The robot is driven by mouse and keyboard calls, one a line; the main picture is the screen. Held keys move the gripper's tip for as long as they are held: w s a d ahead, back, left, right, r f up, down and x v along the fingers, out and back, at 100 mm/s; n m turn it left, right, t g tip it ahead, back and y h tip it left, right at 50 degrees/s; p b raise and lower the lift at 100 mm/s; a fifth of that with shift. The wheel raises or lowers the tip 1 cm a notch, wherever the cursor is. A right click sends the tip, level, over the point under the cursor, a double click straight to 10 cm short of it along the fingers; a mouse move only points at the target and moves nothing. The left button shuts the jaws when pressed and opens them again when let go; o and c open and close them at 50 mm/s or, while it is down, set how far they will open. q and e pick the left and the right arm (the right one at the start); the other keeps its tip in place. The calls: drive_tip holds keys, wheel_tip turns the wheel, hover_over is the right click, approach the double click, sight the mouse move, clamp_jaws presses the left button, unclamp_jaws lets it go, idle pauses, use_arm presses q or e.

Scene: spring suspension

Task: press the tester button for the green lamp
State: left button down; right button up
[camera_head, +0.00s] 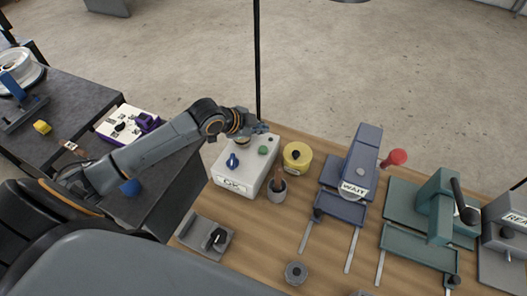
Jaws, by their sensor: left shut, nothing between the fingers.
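A white box (250,176) with an "OK" label stands on the wooden table, left of centre. On its top are a blue knob (232,161), a round green piece (262,150) and a pale yellowish round part (242,141) partly hidden by my arm. I cannot tell whether the green piece is a button or a lamp. My left gripper (262,129) is shut and empty, above the far edge of the box, just beyond the green piece. Whether it touches the box is unclear. My right gripper is out of view.
A yellow round container (297,157) and a grey cup (277,188) stand close to the box's right side. A blue-grey press marked "WAIT" (354,190) and a green press (438,205) stand further right. A dark table (66,92) lies left.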

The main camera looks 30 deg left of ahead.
use_arm(q)
drive_tip(key=b, duration=0.4)
hover_over(261, 150)
wheel_tip(261, 150, down, 4)
drive_tip(key=shift+d+f, duration=0.15)
drive_tip(key=shift+f, duration=0.1)
drive_tip(key=shift+f+b, duration=0.3)
drive_tip(key=shift+f, duration=0.75)
drive_tip(key=shift+f, duration=0.1)
drive_tip(key=shift+f, duration=0.3)
